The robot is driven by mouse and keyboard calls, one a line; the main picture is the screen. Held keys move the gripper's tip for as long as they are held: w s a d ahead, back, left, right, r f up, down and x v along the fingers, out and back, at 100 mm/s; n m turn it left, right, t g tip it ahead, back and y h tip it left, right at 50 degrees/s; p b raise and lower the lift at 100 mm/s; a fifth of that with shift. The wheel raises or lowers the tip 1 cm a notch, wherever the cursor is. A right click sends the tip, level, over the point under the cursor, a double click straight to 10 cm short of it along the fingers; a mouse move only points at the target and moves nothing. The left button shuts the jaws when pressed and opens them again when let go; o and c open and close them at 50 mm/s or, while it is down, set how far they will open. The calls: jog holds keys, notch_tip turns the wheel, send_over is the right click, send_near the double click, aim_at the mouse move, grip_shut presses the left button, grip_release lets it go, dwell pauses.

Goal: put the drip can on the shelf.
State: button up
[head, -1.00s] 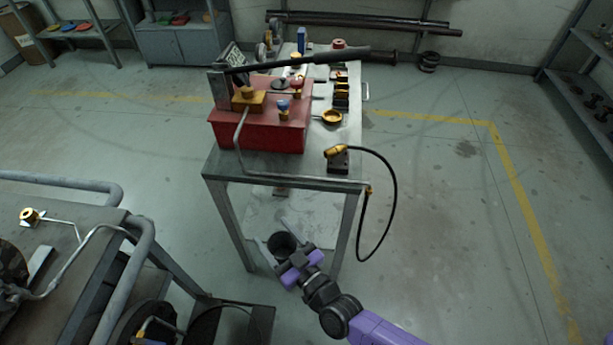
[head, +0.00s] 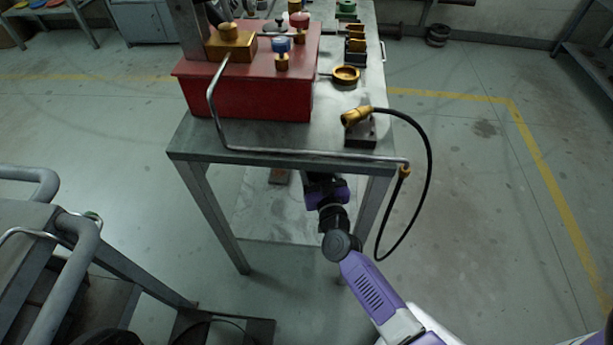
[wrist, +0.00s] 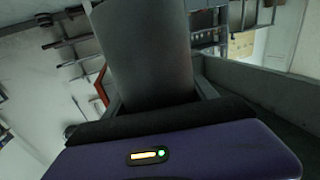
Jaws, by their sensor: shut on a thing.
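My gripper (head: 326,190) is under the front edge of the bench top, above the right part of the pale lower shelf (head: 268,215). In the wrist view the drip can (wrist: 147,52), a plain grey cylinder, stands between the fingers, and my gripper is shut on it. In the head view the can is hidden or too dark to tell from my gripper and the bench top. I cannot tell whether the can touches the shelf.
The bench top (head: 345,98) carries a red box (head: 245,92) and a brass-ended hose (head: 428,170) that hangs at the right. Bench legs (head: 212,215) flank the shelf. A small reddish block (head: 280,176) lies farther back on the shelf. A grey-railed cart stands at the left.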

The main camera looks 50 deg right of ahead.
notch_tip(320, 180, down, 19)
jog(key=b, duration=1.3)
jog(key=shift+f, duration=0.15)
jog(key=shift+f, duration=0.15)
jog(key=o, duration=1.4)
jog(key=shift+o, duration=0.2)
jog(key=shift+s+a+r, duration=0.1)
jog(key=shift+a+r, duration=0.05)
jog(key=shift+r, duration=0.05)
jog(key=p+v, duration=0.2)
jog(key=v, duration=0.5)
jog(key=shift+s+f+p, duration=0.1)
jog(key=shift+s+p, duration=0.05)
jog(key=shift+p, duration=0.25)
jog(key=shift+a, duration=0.1)
